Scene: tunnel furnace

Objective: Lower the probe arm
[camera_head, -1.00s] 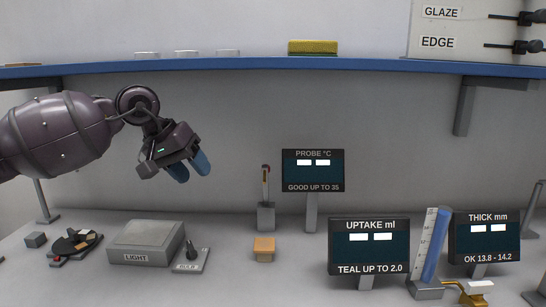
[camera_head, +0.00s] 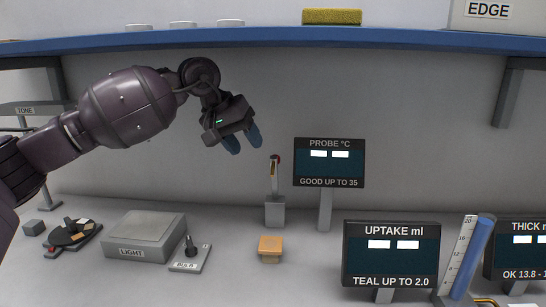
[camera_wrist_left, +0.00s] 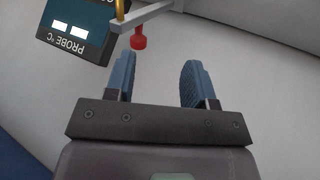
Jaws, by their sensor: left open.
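The probe arm (camera_head: 274,176) stands up from a grey block (camera_head: 275,210) beside the PROBE °C display (camera_head: 329,163). It has a red knob at its upper end. In the left wrist view the red knob (camera_wrist_left: 139,41) hangs from a grey bar, just beyond the left fingertip. My left gripper (camera_head: 244,141) is open and empty, above and to the left of the probe arm, and no contact shows. Its two blue fingers (camera_wrist_left: 157,75) are spread in the wrist view. My right gripper is not in view.
A small tan block (camera_head: 270,249) sits in front of the probe stand. The LIGHT box (camera_head: 144,236) and BULB switch (camera_head: 190,253) are left of it. The UPTAKE display (camera_head: 391,252) stands front right. A blue-edged shelf (camera_head: 300,40) runs above.

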